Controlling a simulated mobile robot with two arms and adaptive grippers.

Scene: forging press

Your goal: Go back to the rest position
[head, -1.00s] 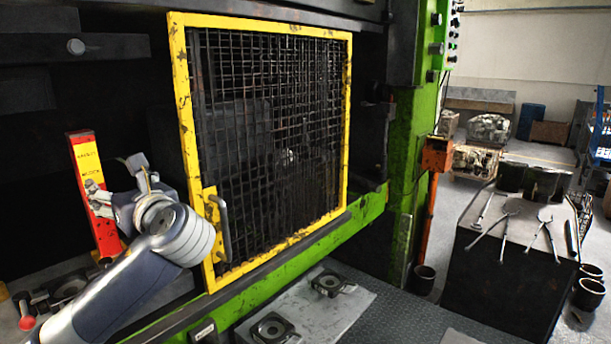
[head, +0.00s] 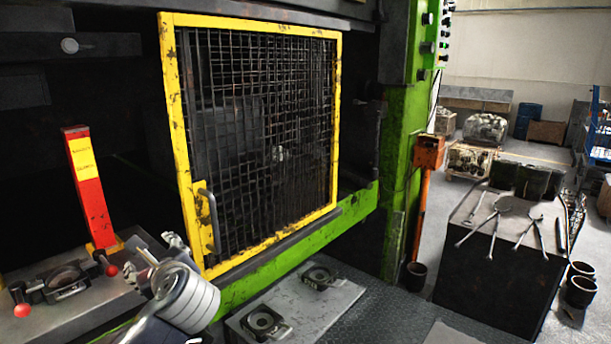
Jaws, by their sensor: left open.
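My left gripper (head: 153,258) is low at the left of the head view, above the grey bench and left of the guard's lower corner. Its fingers are apart and I see nothing held between them. My left arm comes up from the bottom edge below it. The red post with a yellow label (head: 90,188) stands upright behind and to the left of the gripper, apart from it. My right gripper is not in view.
The yellow-framed mesh guard (head: 334,120) with its handle (head: 210,218) covers part of the press. Red-knobbed fixtures (head: 65,280) sit on the left bench. A dark table (head: 500,275) with tongs stands right. The floor plate (head: 385,315) between is clear.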

